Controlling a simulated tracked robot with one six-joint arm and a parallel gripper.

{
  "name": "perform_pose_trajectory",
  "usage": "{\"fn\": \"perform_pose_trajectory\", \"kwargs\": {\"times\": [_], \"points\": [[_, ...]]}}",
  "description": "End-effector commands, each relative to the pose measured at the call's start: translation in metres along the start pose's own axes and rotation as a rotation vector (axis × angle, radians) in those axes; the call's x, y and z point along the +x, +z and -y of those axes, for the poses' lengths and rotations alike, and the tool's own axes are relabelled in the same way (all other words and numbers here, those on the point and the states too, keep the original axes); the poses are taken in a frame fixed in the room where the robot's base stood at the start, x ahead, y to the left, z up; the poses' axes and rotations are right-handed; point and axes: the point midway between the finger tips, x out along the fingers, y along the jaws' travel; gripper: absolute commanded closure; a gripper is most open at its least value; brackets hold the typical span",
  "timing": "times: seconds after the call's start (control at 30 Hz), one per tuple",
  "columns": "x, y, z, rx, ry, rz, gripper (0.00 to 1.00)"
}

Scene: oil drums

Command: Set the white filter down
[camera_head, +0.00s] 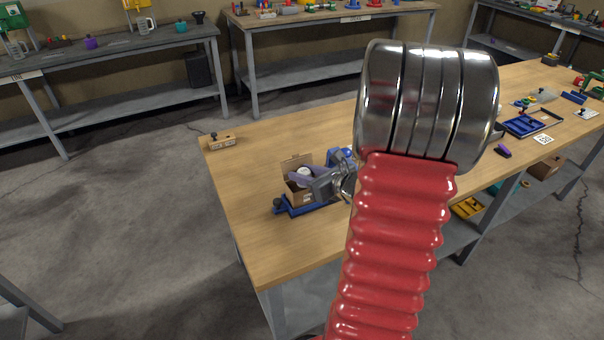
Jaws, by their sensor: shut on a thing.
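The white filter (303,171) shows as a small pale round shape at the open cardboard box (303,198). My gripper (300,177) is at the filter and shut on it, reaching over the box from the right. The fingers cover part of the filter. I cannot tell whether the filter touches the bottom of the box. The box stands in a blue holder (283,210) on the wooden table, with a flap raised at the back.
The wooden table (255,240) is bare left of and in front of the box. A small wooden block (222,141) sits at its far left corner. Blue trays (528,124) and a purple item (503,152) lie to the right. My red arm hides the table's middle.

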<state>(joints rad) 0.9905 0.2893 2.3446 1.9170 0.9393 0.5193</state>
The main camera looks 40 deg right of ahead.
Motion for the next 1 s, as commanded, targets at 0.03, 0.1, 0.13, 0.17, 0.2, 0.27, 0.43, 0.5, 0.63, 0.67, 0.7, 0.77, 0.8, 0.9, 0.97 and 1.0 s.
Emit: {"fn": "perform_pose_trajectory", "kwargs": {"times": [0.03,0.1,0.13,0.17,0.2,0.27,0.43,0.5,0.63,0.67,0.7,0.77,0.8,0.9,0.97,1.0], "points": [[0.0004,-0.0011,0.0001,0.001,0.0,0.0,0.92],[0.0009,-0.0024,0.0002,0.001,0.0,0.0,0.92],[0.0011,-0.0029,0.0002,0.002,0.0,0.0,0.92],[0.0013,-0.0035,0.0003,0.002,-0.001,0.0,0.92],[0.0016,-0.0043,0.0003,0.002,-0.001,0.0,0.92],[0.0021,-0.0055,0.0003,0.002,-0.001,0.0,0.92],[0.0029,-0.0077,0.0004,0.001,-0.001,0.001,0.92],[0.0029,-0.0077,0.0004,0.001,-0.001,0.0,0.67],[0.0028,-0.0077,0.0005,0.001,-0.001,0.0,0.57],[0.0028,-0.0077,0.0005,0.001,-0.001,0.0,0.55],[0.0028,-0.0076,0.0005,0.001,-0.001,0.0,0.53],[0.0028,-0.0076,0.0005,0.001,-0.001,0.0,0.5],[0.0028,-0.0076,0.0006,0.001,-0.001,0.0,0.5],[0.0028,-0.0075,0.0006,0.001,-0.001,0.0,0.5],[0.0027,-0.0074,0.0006,0.001,-0.001,0.0,0.5],[0.0026,-0.0071,0.0006,0.001,-0.001,0.0,0.5]]}}
